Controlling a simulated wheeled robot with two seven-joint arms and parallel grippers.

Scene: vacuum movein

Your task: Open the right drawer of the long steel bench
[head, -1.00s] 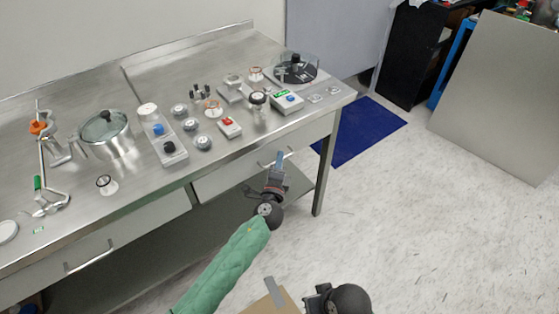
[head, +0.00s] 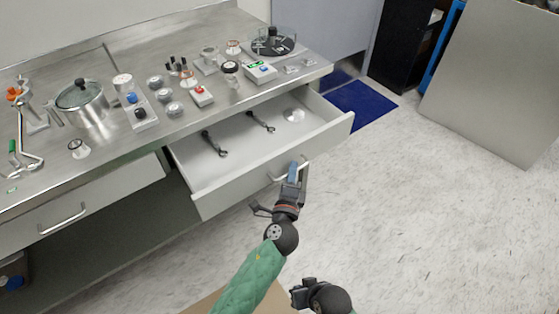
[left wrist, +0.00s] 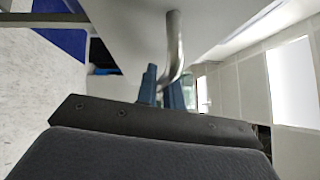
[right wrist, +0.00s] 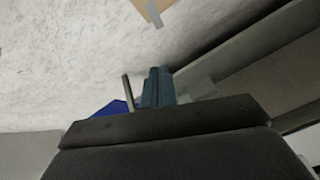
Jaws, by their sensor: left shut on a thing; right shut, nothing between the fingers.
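The long steel bench (head: 120,140) runs along the wall. Its right drawer (head: 240,178) is pulled well out, and its white inside shows. Two dark tools (head: 214,144) (head: 261,122) and a pale round dish (head: 293,115) lie in it. My left gripper (head: 292,172) is shut on the drawer's bar handle (head: 277,178). In the left wrist view the fingers (left wrist: 168,90) close around the metal handle (left wrist: 174,45). My right gripper (head: 300,292) is low in front of the bench, away from the drawer. In the right wrist view its fingers (right wrist: 158,85) are shut and empty.
The left drawer (head: 90,205) is closed. A pot (head: 82,103), switch boxes and several small items stand on the bench top. A blue mat (head: 360,105) lies on the floor beyond the bench's right end. The floor to the right is open, up to a leaning panel (head: 490,80).

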